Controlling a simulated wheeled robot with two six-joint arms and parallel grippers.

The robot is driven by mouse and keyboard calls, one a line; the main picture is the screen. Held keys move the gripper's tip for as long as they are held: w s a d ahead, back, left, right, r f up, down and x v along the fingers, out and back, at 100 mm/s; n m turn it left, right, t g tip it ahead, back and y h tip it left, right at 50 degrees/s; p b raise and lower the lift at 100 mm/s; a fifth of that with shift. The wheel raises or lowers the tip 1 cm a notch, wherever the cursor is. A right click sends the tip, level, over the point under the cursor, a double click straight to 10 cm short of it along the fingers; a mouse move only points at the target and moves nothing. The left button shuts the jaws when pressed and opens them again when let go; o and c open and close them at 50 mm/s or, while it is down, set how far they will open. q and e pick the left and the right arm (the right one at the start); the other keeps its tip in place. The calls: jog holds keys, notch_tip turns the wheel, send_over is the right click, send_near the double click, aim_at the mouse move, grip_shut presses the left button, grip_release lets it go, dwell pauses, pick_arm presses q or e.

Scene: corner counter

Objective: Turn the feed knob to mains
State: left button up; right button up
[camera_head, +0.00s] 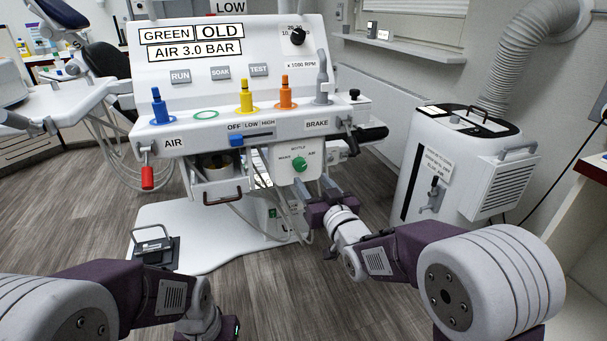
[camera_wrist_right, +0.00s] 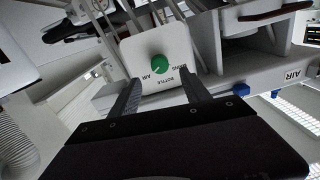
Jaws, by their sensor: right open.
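The feed knob (camera_head: 300,163) is a round green knob on a white plate, low on the front of the white dental-style unit. Its labels read MAINS on the left, BOTTLE on top and AIR on the right. It also shows in the right wrist view (camera_wrist_right: 158,64), with the labels upside down. Which label it points to is too small to tell. My right gripper (camera_head: 316,187) is open and empty, just below and in front of the knob. In the wrist view its fingers (camera_wrist_right: 161,76) stand apart either side of the knob's plate.
A slider marked OFF LOW HIGH (camera_head: 237,141) sits above left of the knob. Several coloured pegs (camera_head: 246,97) line the ledge. A red lever (camera_head: 147,177) hangs at left. Pale hoses hang near the knob. A white suction unit (camera_head: 428,170) stands right.

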aim_at(302, 168)
jog(key=b+x, duration=0.1)
jog(key=x, duration=0.6)
jog(key=shift+w+f, duration=0.1)
jog(key=shift+f, duration=0.05)
grip_shut()
